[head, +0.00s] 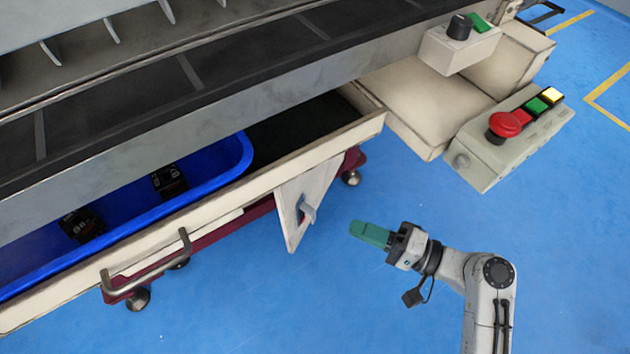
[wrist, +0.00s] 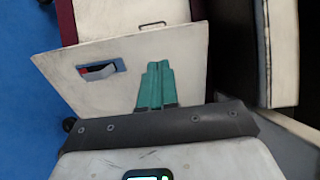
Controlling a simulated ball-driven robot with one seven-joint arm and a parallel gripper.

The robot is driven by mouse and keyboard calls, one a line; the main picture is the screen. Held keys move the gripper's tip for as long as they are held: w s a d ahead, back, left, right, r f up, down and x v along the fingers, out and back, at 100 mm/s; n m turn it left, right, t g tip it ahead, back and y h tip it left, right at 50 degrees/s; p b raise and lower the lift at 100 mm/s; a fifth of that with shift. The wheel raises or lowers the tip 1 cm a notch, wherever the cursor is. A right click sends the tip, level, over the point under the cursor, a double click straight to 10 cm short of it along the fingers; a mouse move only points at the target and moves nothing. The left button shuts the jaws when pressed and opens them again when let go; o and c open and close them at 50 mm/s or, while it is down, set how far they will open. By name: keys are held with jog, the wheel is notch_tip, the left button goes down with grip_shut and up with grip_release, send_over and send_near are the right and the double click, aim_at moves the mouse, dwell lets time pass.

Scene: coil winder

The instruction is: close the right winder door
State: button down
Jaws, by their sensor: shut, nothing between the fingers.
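The right winder door (head: 308,192) is a small off-white panel with a grey handle (head: 307,211). It stands open, jutting out below the open drawer. In the wrist view the door (wrist: 75,55) fills much of the upper left, with its recessed handle (wrist: 98,71) left of my fingers. My gripper (head: 356,229) has green fingers, shut and empty, to the right of the door in the head view. In the wrist view the fingers (wrist: 157,68) overlap the door's face; I cannot tell whether they touch it. The door's hinge side is partly hidden under the drawer.
The pulled-out drawer (head: 372,122) overhangs the door and holds a blue bin (head: 238,153) with black parts. Its bar handle (head: 150,267) sticks out at the front. A control box (head: 515,140) with a red stop button stands at the right. Blue floor in front is clear.

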jog(key=b, duration=0.2)
send_near(285, 193)
jog(key=x, duration=0.5)
jog(key=shift+w+a+f, duration=0.15)
jog(key=shift+w+a, duration=0.05)
jog(key=shift+a, duration=0.15)
jog(key=shift+w+a, duration=0.25)
jog(key=shift+a, duration=0.2)
